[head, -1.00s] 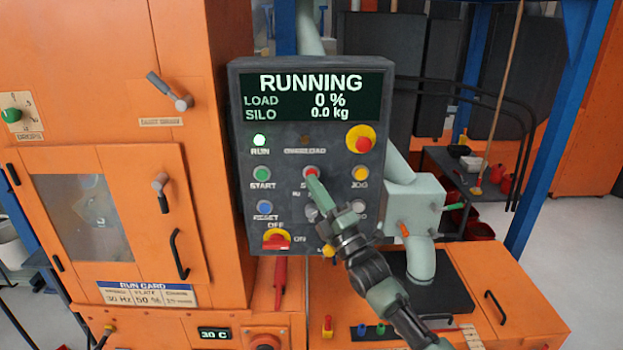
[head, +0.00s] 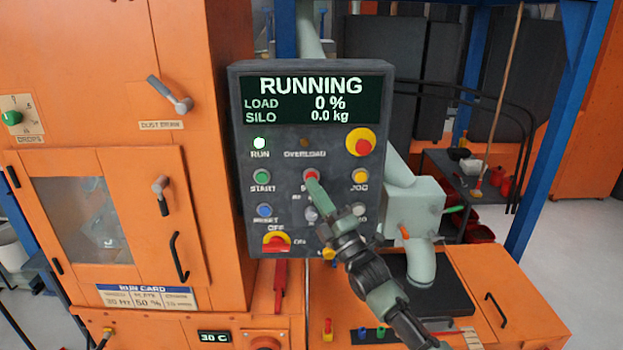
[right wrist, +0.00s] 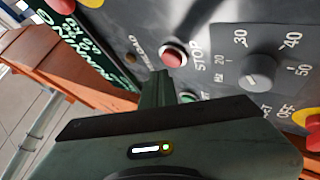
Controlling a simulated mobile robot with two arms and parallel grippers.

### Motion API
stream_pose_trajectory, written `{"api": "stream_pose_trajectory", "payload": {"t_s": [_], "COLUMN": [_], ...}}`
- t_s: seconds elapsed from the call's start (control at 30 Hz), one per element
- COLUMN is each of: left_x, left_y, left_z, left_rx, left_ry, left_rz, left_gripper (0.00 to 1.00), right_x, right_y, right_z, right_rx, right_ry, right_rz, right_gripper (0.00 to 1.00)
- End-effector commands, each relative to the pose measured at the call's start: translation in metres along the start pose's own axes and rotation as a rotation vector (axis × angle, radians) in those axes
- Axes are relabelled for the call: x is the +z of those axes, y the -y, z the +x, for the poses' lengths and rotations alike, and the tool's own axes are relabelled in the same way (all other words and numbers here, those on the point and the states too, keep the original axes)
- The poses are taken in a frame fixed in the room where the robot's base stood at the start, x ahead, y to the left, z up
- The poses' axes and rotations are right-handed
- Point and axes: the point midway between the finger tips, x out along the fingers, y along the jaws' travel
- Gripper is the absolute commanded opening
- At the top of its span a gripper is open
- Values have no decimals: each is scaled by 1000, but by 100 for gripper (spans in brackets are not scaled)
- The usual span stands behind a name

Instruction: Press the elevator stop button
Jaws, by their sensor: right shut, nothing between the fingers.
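The dark control panel (head: 285,190) stands in the middle of the head view. Its display (head: 311,97) reads RUNNING, load 0 %, silo 0.0 kg, and the RUN lamp (head: 260,143) glows. The red stop button (head: 311,174) is in the middle of the panel. In the right wrist view the stop button (right wrist: 174,55) shows in full beside its STOP label. My right gripper (head: 313,184) is shut and empty, its tips close by the button. They also show in the right wrist view (right wrist: 157,76); I cannot tell whether they touch it. My left gripper is not in view.
Around stop are the green start button (head: 262,176), yellow jog button (head: 360,176) and blue reset button (head: 264,210). A red emergency button on yellow (head: 361,142) is at upper right. A red OFF/ON switch (head: 277,242) is below. The orange cabinet (head: 110,130) stands left.

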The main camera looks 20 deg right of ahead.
Motion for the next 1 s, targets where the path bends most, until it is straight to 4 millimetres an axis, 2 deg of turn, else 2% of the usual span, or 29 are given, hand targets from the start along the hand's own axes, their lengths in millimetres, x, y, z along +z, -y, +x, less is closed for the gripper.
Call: {"api": "stream_pose_trajectory", "payload": {"t_s": [0.77,1.0], "left_x": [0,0], "left_y": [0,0], "left_z": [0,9], "left_rx": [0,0], "left_ry": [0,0], "left_rz": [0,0], "left_gripper": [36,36], "right_x": [0,3], "right_y": [0,4], "right_z": [0,4], "right_rx": [0,0], "right_ry": [0,0], "right_rz": [0,0], "right_gripper": [0,0]}}
